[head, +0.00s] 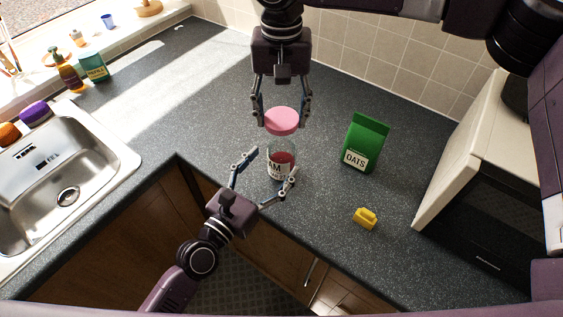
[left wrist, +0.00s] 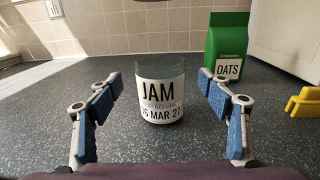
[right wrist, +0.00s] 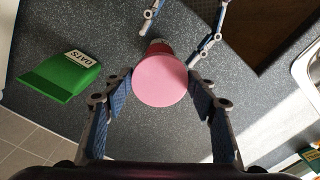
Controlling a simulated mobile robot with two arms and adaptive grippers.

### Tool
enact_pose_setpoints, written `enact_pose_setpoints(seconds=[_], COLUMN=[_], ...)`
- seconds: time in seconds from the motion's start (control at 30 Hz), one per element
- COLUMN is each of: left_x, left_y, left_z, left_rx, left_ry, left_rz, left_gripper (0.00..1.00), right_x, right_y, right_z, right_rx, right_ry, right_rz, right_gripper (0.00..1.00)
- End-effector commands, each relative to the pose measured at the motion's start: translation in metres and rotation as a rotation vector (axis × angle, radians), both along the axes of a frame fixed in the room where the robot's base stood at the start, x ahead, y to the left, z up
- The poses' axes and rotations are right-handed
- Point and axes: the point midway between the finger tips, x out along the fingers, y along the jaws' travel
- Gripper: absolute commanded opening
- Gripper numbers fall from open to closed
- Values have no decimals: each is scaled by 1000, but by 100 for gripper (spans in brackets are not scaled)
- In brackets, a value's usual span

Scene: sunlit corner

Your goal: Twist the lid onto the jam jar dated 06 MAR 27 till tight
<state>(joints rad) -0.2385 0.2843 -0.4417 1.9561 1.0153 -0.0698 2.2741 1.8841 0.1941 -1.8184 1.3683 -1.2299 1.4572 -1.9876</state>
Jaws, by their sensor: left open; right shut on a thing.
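My right gripper (head: 283,119) is shut on the round pink lid (head: 282,121). The lid also shows from above in the right wrist view (right wrist: 160,80). It appears held above the jar, whose top shows no lid in the left wrist view.
A green oats packet (head: 365,142) and a yellow object (head: 365,218) stand right of the jar. A microwave (head: 480,190) is further right. A sink (head: 60,165) is at the left, with bottles (head: 70,77) behind it. The worktop between sink and jar is clear.

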Motion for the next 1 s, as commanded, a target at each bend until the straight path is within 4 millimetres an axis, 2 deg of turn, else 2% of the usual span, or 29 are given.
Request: enact_pose_setpoints(seconds=[0.1, 0.3, 0.7, 1.0], left_x=[18, 35, 39, 39], left_y=[-12, -22, -25, -25], left_z=[1, 0, 0, 0], left_rx=[-2, 0, 1, 1], left_ry=[-1, -1, -1, -1], left_rz=[1, 0, -1, 0], left_gripper=[72, 72, 72, 39], right_x=[0, 0, 0, 0], right_y=[0, 0, 0, 0], right_z=[0, 0, 0, 0], right_rx=[0, 0, 0, 0], right_ry=[0, 0, 0, 0], right_rz=[0, 0, 0, 0], right_gripper=[39, 39, 39, 39])
